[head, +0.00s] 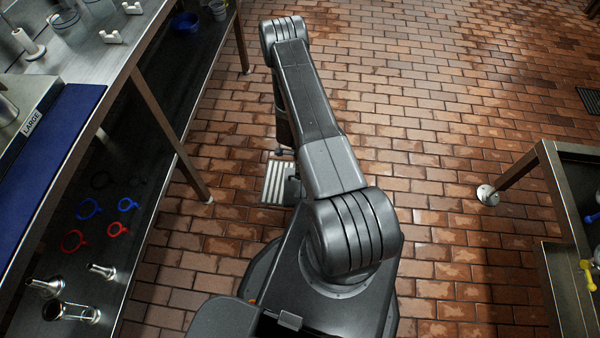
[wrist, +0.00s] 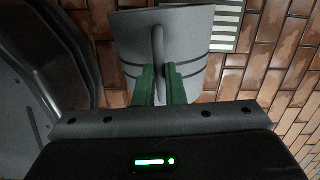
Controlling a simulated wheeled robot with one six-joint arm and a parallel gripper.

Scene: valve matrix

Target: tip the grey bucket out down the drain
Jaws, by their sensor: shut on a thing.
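The grey bucket (wrist: 200,35), with dark bands around its curved side, is in the wrist view. My gripper (wrist: 160,78) has green fingers shut on the bucket's upright grey handle (wrist: 158,50). The drain's slotted grate (wrist: 228,25) shows just beyond the bucket at upper right, partly hidden by it. In the head view the drain (head: 276,184) lies in the brick floor, partly covered by my arm. The bucket and my fingers are hidden there. I cannot see inside the bucket or tell how far it is tilted.
A steel bench (head: 150,95) with a lower shelf of fittings stands at left. Another steel table (head: 560,200) stands at right, its leg foot on the floor. A second dark grate (head: 590,98) lies at far right. The tiled floor between is clear.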

